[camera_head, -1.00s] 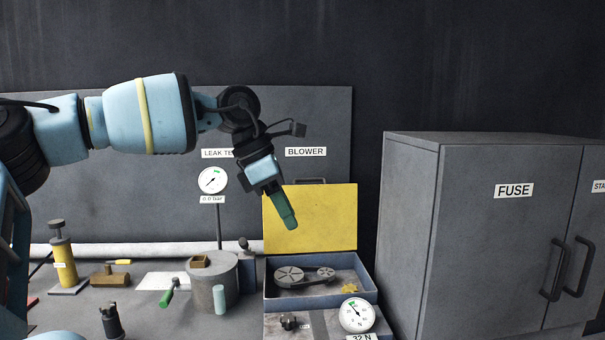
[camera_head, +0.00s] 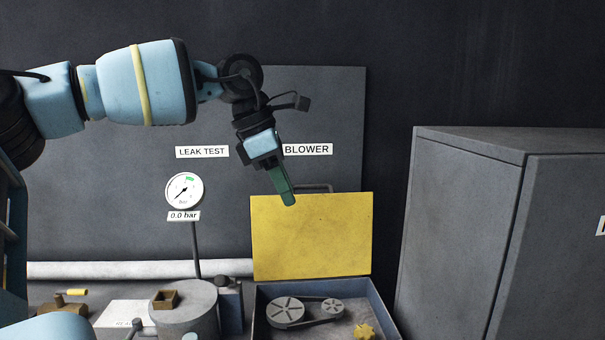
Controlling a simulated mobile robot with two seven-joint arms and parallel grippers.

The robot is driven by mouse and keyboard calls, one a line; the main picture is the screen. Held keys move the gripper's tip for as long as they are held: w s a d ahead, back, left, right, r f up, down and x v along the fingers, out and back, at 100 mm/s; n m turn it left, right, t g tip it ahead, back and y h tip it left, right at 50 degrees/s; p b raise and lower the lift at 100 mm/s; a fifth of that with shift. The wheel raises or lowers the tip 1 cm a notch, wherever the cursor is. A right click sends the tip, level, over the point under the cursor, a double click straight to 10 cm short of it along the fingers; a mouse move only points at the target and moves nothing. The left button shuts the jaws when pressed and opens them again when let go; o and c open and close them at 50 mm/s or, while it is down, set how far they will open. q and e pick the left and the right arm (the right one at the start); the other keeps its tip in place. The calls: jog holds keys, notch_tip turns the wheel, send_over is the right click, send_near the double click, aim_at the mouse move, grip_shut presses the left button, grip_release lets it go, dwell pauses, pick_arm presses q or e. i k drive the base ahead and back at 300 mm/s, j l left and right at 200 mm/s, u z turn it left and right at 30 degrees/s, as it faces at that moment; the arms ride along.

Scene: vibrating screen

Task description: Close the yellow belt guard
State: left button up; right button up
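The yellow belt guard (camera_head: 311,240) stands raised, nearly upright, at the back edge of a blue-grey box (camera_head: 381,309). A dark handle (camera_head: 322,188) shows behind its top edge. Inside the open box are two grey pulleys with a belt (camera_head: 305,311) and a yellow star-shaped knob (camera_head: 364,331). My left gripper (camera_head: 288,201) points down, its green fingertips overlapping the guard's upper part in the picture. Whether it touches the guard, and whether its fingers are apart, I cannot tell. My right gripper is not in view.
A gauge (camera_head: 185,191) on a post stands left of the guard, behind a round grey drum (camera_head: 185,304). A large grey cabinet (camera_head: 465,230) fills the right side. A grey panel (camera_head: 120,200) with LEAK TEST and BLOWER labels stands behind.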

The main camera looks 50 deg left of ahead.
aim_at(325, 236)
jog(key=i+j, duration=0.35)
jog(key=j, duration=0.15)
jog(key=i+j, duration=0.3)
jog(key=j, duration=0.2)
